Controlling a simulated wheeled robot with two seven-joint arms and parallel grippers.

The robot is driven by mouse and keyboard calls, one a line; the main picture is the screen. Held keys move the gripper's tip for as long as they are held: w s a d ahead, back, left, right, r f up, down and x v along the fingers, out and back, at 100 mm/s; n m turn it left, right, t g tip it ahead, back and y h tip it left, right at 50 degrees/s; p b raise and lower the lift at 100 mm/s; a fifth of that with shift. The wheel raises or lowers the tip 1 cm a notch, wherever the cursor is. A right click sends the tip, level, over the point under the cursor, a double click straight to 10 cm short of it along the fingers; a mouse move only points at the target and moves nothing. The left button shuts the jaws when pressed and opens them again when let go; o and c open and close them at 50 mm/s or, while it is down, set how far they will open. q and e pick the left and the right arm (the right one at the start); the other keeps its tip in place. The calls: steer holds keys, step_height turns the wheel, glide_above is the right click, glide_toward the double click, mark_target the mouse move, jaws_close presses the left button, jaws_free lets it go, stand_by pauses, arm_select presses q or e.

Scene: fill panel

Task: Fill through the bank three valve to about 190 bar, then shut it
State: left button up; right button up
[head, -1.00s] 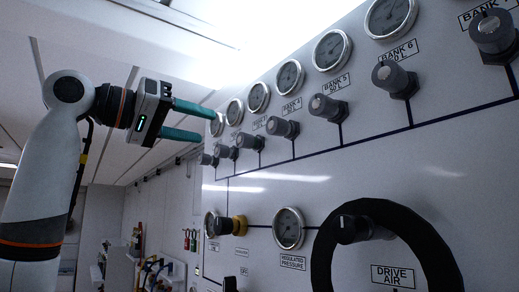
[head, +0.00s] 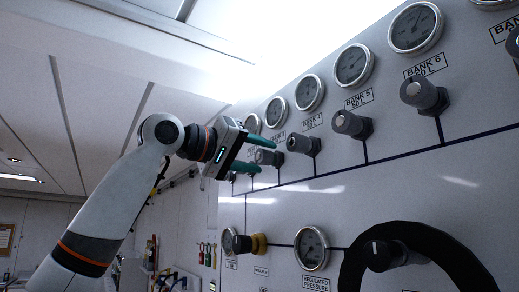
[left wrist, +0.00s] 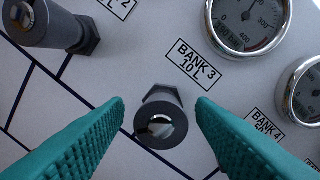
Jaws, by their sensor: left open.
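The bank three valve is a grey knob (left wrist: 161,127) on the white panel, below its BANK 3 label (left wrist: 195,65). In the left wrist view it sits between the teal fingertips of my left gripper (left wrist: 160,105), with a visible gap on each side. The gripper is open. In the head view the left gripper (head: 266,156) reaches in from the left, one finger above and one below the same knob (head: 268,157). The bank three gauge (left wrist: 248,25) is partly cut off at the top of the wrist view; its needle is hard to read. My right gripper is not in view.
The bank two knob (left wrist: 45,20) and bank four gauge (left wrist: 305,92) are close by. The bank four knob (head: 303,143) is right of the gripper.

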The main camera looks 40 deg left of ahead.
arm_select(q)
steer(key=shift+w+d, duration=0.25)
steer(key=shift+w, duration=0.2)
steer(key=shift+c, duration=0.2)
steer(key=c, duration=0.9)
